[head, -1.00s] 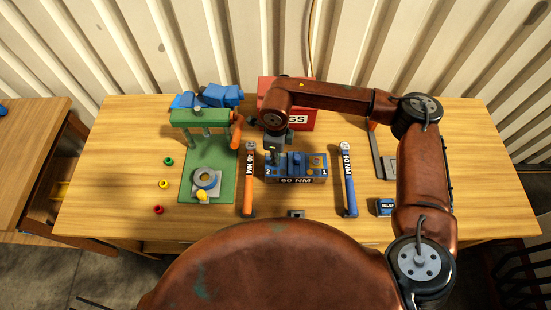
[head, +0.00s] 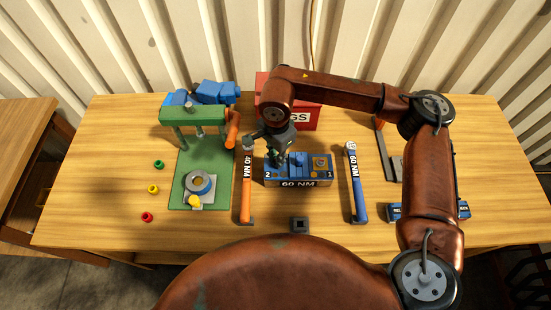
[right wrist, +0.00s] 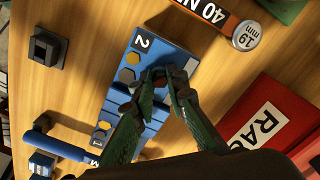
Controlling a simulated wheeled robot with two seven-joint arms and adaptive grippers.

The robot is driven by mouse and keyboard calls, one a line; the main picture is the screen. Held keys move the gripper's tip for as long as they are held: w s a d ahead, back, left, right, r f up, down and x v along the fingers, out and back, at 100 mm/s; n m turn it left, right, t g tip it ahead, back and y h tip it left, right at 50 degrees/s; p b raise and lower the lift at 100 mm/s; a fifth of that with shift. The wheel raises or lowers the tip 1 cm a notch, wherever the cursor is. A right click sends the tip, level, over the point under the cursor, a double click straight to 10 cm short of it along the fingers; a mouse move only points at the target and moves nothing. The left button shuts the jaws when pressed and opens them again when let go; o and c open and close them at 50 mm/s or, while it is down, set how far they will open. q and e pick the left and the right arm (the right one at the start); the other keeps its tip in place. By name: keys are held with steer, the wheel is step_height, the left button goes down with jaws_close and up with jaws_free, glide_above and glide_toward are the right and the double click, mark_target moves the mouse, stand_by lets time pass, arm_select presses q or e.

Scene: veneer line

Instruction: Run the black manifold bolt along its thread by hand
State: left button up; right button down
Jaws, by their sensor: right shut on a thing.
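The blue manifold block (head: 322,172), marked 60 NM with ends 2 and 1, sits mid-table. It also shows in the right wrist view (right wrist: 136,78) with several gold hex heads on it. My right gripper (head: 280,162) is down at the block near the end marked 2. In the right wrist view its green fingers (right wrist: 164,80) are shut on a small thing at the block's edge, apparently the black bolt. The fingertips mostly hide it, so its seating and thread cannot be seen. My left gripper is not in view.
An orange 40 NM wrench (head: 247,190) lies left of the block and a blue 60 NM wrench (head: 355,185) right. A green press (head: 190,115) stands farther left. A red rags box (head: 308,118) is behind; a dark square socket piece (head: 300,225) lies in front.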

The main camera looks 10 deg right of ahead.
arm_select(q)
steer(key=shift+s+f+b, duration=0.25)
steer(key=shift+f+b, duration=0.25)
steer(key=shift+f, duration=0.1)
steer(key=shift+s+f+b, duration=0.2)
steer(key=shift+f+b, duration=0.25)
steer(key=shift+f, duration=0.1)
arm_select(e)
steer(key=shift+n, duration=1.6)
steer(key=c, duration=1.9)
jaws_free()
step_height(320, 180, up, 12)
